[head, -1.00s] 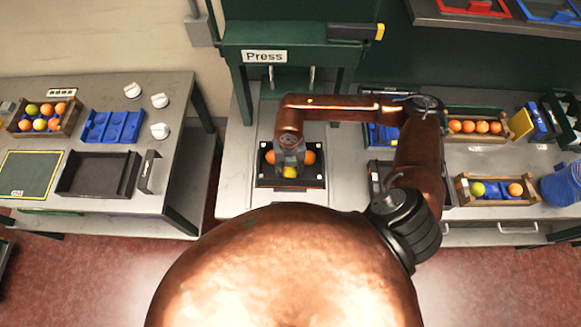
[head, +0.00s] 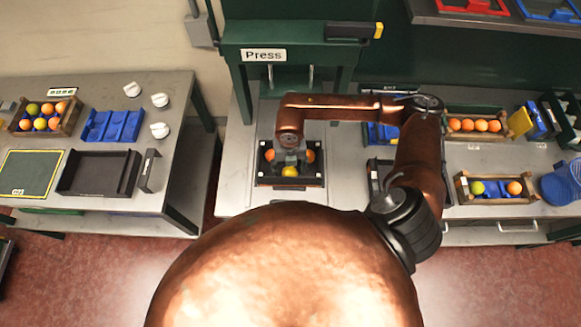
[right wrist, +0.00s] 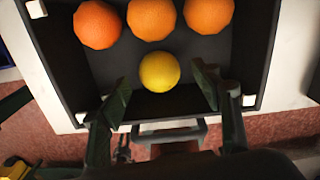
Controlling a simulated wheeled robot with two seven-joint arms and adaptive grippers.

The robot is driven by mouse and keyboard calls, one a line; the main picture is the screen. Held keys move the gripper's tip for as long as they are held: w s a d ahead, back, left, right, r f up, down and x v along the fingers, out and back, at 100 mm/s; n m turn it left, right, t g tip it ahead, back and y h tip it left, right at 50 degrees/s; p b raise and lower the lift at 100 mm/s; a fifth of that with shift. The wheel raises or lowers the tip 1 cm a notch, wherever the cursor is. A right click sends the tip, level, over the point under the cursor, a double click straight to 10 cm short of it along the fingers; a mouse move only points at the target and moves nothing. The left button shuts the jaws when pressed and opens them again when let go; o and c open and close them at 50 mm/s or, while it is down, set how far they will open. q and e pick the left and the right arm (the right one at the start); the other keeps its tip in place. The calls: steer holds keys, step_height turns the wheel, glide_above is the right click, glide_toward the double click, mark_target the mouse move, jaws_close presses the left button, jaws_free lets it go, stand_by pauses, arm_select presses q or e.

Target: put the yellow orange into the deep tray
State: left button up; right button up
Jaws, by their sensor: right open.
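The yellow orange (head: 290,171) lies in a black tray (head: 291,183) under the press, at the tray's near side. Orange-coloured fruit (right wrist: 150,18) lie in a row behind it in the right wrist view. My right gripper (head: 290,160) is over the tray, open. In the right wrist view its fingers (right wrist: 166,84) stand apart on either side of the yellow orange (right wrist: 160,71), with visible gaps. A dark, empty, walled tray (head: 98,173) stands on the left table. I cannot tell which tray is the deep one. My left gripper is out of view.
The green press (head: 290,40) rises behind the black tray. The left table holds a fruit crate (head: 45,117), a blue tray (head: 111,126) and a dark green mat (head: 30,174). Fruit crates (head: 492,189) stand to the right. My right arm hides part of the bench.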

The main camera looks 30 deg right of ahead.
steer(key=shift+r+p, duration=0.5)
steer(key=shift+r, duration=0.4)
steer(key=shift+r+p, duration=0.5)
steer(key=shift+r, duration=0.45)
steer(key=shift+w+r+p, duration=0.1)
steer(key=shift+r+p, duration=0.75)
steer(key=shift+r, duration=0.7)
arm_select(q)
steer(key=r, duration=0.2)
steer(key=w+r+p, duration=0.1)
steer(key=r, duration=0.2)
arm_select(e)
step_height(320, 180, up, 2)
steer(key=shift+r, duration=0.1)
